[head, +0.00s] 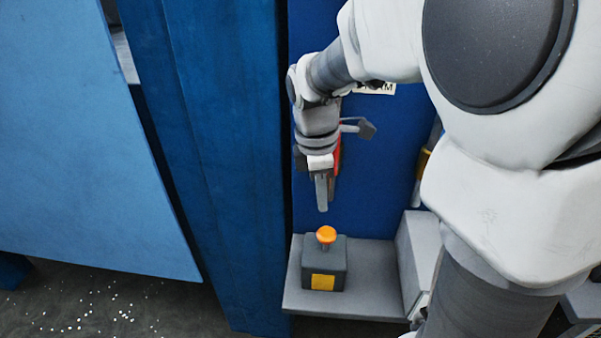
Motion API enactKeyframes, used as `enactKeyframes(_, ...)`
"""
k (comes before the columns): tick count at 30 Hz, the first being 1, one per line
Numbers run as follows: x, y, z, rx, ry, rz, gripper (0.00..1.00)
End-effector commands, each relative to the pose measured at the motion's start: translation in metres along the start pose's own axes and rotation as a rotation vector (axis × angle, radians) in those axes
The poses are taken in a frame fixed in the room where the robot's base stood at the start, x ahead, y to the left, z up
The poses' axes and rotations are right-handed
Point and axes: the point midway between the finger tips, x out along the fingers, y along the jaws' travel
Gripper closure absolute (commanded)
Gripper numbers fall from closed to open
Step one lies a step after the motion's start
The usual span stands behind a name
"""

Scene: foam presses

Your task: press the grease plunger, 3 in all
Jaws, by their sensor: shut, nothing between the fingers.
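The grease plunger (326,235) has an orange knob on top of a dark grey box (336,264) with a yellow label on its front. The box stands on a grey shelf (372,278) against the blue machine. My gripper (322,208) points down above the knob, with a gap between fingertips and knob in the picture. The fingers are shut with nothing between them. I cannot tell how far the knob is pushed in.
A blue column (215,150) rises left of the shelf, and a light blue panel (90,140) stands further left. A grey block (418,250) bounds the shelf on the right. A partly hidden label (376,88) is behind my arm. White specks lie on the dark floor.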

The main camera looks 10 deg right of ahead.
Motion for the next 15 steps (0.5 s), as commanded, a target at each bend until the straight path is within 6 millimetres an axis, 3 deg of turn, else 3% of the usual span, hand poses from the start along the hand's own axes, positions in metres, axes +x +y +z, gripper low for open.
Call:
enactKeyframes(8, 0.022, 0.000, 0.000, 0.001, -0.001, -0.002, 1.00)
enactKeyframes(15, 0.053, 0.000, -0.001, 0.000, 0.000, -0.001, 1.00)
